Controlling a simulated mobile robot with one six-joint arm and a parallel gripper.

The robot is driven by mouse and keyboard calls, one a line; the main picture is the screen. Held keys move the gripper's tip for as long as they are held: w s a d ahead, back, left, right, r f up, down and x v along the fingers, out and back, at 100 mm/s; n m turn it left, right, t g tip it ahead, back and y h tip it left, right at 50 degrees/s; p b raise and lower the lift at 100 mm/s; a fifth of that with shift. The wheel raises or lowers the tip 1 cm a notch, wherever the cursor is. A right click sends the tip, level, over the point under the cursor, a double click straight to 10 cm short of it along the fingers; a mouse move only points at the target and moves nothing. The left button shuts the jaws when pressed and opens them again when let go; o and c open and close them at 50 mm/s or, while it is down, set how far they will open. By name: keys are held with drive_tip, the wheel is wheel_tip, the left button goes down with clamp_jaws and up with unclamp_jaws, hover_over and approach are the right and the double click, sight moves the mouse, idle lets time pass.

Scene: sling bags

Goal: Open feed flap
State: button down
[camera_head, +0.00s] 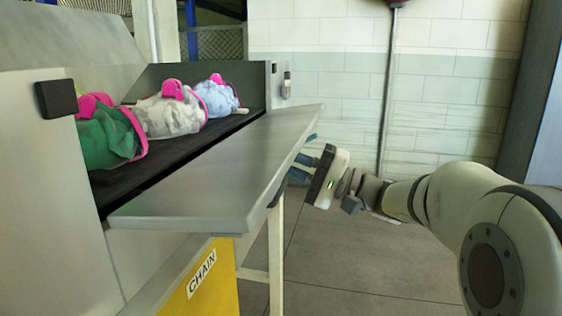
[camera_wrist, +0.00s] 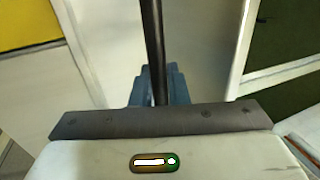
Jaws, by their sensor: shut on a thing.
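The feed flap (camera_head: 225,170) is a grey metal panel that stands out from the front of the machine in the head view, sloping, with the black belt open to view behind it. My gripper (camera_head: 297,166) is at the right outer edge of the flap, its blue fingers partly hidden by it. In the wrist view my gripper (camera_wrist: 160,82) is shut on a long dark bar (camera_wrist: 152,40), which looks like the flap's handle. The bar runs between the blue fingers. In the head view the grip itself is hidden.
On the black belt (camera_head: 180,153) lie a green bag (camera_head: 105,140), a whitish bag (camera_head: 170,113) and a light blue bag (camera_head: 216,97), all with pink straps. A yellow panel marked CHAIN (camera_head: 205,280) and a pale leg (camera_head: 276,262) are below the flap. Floor is clear at right.

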drive_tip(key=c, duration=1.5)
unclamp_jaws()
drive_tip(key=v, duration=0.7)
drive_tip(key=shift+d+f+p, duration=0.2)
drive_tip(key=shift+d+p, duration=0.15)
drive_tip(key=shift+p, duration=0.05)
drive_tip(key=shift+s, duration=0.1)
drive_tip(key=s+a+f+g+h+p, duration=0.1)
drive_tip(key=s+a+g+h+p, duration=0.1)
drive_tip(key=s+h+p, duration=0.45)
drive_tip(key=s+a+f+g+h+p, duration=0.1)
drive_tip(key=s+a+g+h+p, duration=0.2)
drive_tip(key=s+h+p, duration=0.35)
drive_tip(key=s+d+r+n+t+h+p, duration=0.1)
drive_tip(key=s+d+h+p, duration=0.2)
drive_tip(key=d+h+p, duration=0.1)
drive_tip(key=s+d+r+n+t+h+p, duration=0.1)
drive_tip(key=s+d+h+p, duration=0.2)
drive_tip(key=d+p, duration=0.4)
drive_tip(key=shift+d+r+n+t+h+p, duration=0.2)
drive_tip(key=shift+d+n+t+h+p, duration=0.1)
drive_tip(key=shift+d+t+h, duration=0.15)
